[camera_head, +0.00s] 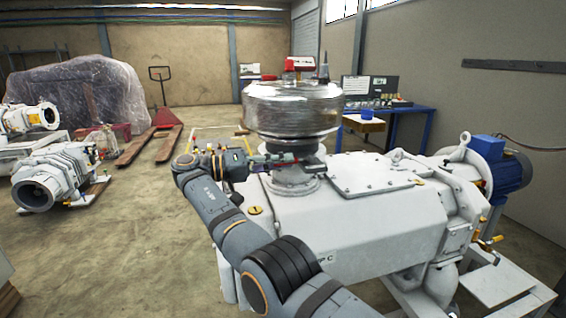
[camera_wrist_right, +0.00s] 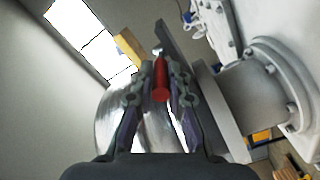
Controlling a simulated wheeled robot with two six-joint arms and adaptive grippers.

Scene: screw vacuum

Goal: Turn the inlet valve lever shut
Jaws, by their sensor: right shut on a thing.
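My right gripper (camera_head: 283,160) is at the neck under the silver cylinder, coming in from the left. The inlet valve lever (camera_wrist_right: 161,82) has a red grip, which stands between my two fingers in the right wrist view. My right gripper (camera_wrist_right: 161,85) is shut on this red grip. In the head view the lever is small and mostly hidden by the fingers. My left gripper is not in view.
A blue motor (camera_head: 505,172) is at the pump's right end. A blue workbench (camera_head: 410,118) stands behind the pump. White pump units (camera_head: 60,172) and a red pallet truck (camera_head: 165,125) stand at the left. Open floor lies between them and the pump.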

